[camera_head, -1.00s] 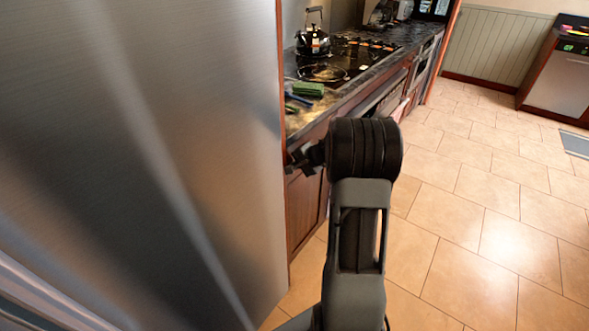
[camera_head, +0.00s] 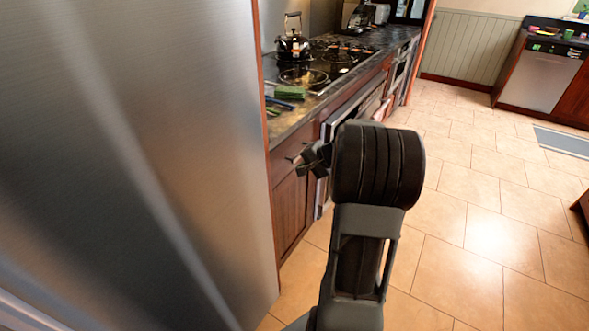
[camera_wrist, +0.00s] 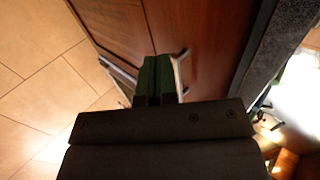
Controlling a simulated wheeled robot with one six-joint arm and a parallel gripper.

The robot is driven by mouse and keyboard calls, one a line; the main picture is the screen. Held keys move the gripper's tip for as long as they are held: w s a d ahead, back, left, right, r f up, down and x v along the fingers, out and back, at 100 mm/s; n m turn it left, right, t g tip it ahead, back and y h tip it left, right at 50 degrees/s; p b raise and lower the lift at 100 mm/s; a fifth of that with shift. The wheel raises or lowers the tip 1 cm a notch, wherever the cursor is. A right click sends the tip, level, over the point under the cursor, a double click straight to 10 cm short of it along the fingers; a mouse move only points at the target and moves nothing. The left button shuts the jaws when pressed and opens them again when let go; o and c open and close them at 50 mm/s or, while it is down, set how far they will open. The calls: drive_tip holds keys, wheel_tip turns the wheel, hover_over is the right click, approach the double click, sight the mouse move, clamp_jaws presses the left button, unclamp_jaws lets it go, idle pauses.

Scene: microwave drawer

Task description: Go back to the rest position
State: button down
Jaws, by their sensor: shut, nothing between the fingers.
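My gripper (camera_head: 303,160) shows small in the head view, left of the thick black joint of my arm. It is in front of the wooden cabinet fronts below the counter. In the wrist view my gripper (camera_wrist: 155,68) has its two green-padded fingers together, with nothing between them. Behind the fingers is a brown wooden front (camera_wrist: 205,35) with a pale metal handle (camera_wrist: 181,75), partly hidden by the fingers. I cannot tell whether the fingers touch the handle.
A large steel panel (camera_head: 140,120) fills the left side, close to my arm. Beyond it runs a dark counter (camera_head: 290,122) with a black kettle (camera_head: 292,45) on the cooktop. A dishwasher (camera_head: 540,78) stands at the back right. The tiled floor (camera_head: 480,200) to the right is open.

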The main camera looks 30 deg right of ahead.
drive_tip(key=s+a+r+n+g+p, duration=0.3)
drive_tip(key=s+a+g+p, duration=0.15)
drive_tip(key=s+a, duration=0.4)
drive_tip(key=s+a+r+n+h+p, duration=0.2)
drive_tip(key=s+a+r+n+p, duration=0.2)
drive_tip(key=a+r+n+p, duration=0.1)
drive_tip(key=s+a+r+n+h+p, duration=0.1)
drive_tip(key=s+a+r+n+p, duration=0.4)
drive_tip(key=a+r, duration=0.3)
wheel_tip(320, 180, up, 2)
drive_tip(key=shift+s+a+r+h+p, duration=0.25)
drive_tip(key=shift+h+p, duration=0.15)
drive_tip(key=shift+p, duration=0.15)
drive_tip(key=shift+g, duration=0.25)
